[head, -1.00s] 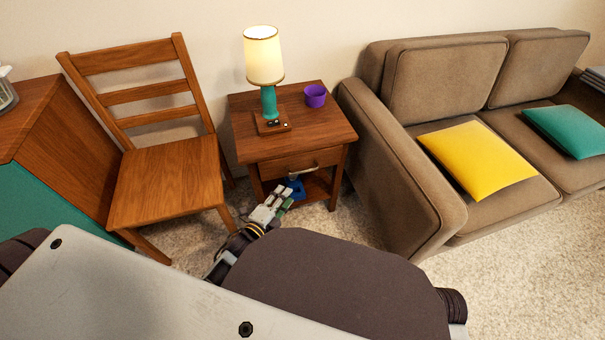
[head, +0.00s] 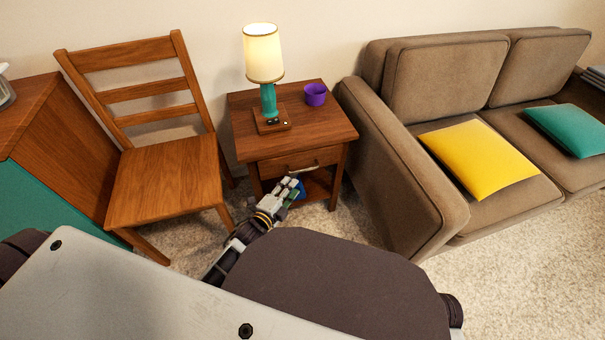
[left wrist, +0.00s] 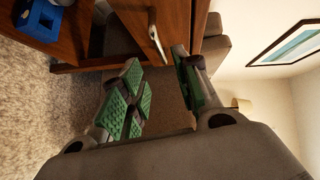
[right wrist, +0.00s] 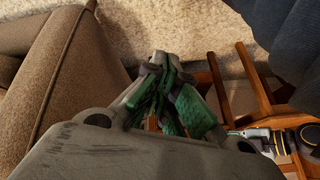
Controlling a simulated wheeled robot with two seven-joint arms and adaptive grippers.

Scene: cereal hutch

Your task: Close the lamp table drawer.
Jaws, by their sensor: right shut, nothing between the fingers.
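The lamp table (head: 325,128) is brown wood and stands between the chair and the sofa. Its drawer front (head: 275,168) has a pale bar handle (head: 303,166) and sits under the tabletop; I cannot tell from the head view how far it stands out. My left gripper (head: 291,188) is just in front of and below the drawer front. In the left wrist view the left gripper (left wrist: 157,88) is open and empty, with the handle (left wrist: 156,42) beyond its fingers, apart from them. My right gripper (right wrist: 168,92) is shut and empty, seen only in the right wrist view.
A lit lamp (head: 264,55) and a purple cup (head: 315,95) stand on the tabletop. A blue object (left wrist: 45,22) lies on the lower shelf. A wooden chair (head: 165,180) is at left, a brown sofa (head: 400,170) close at right. Carpet is clear in front.

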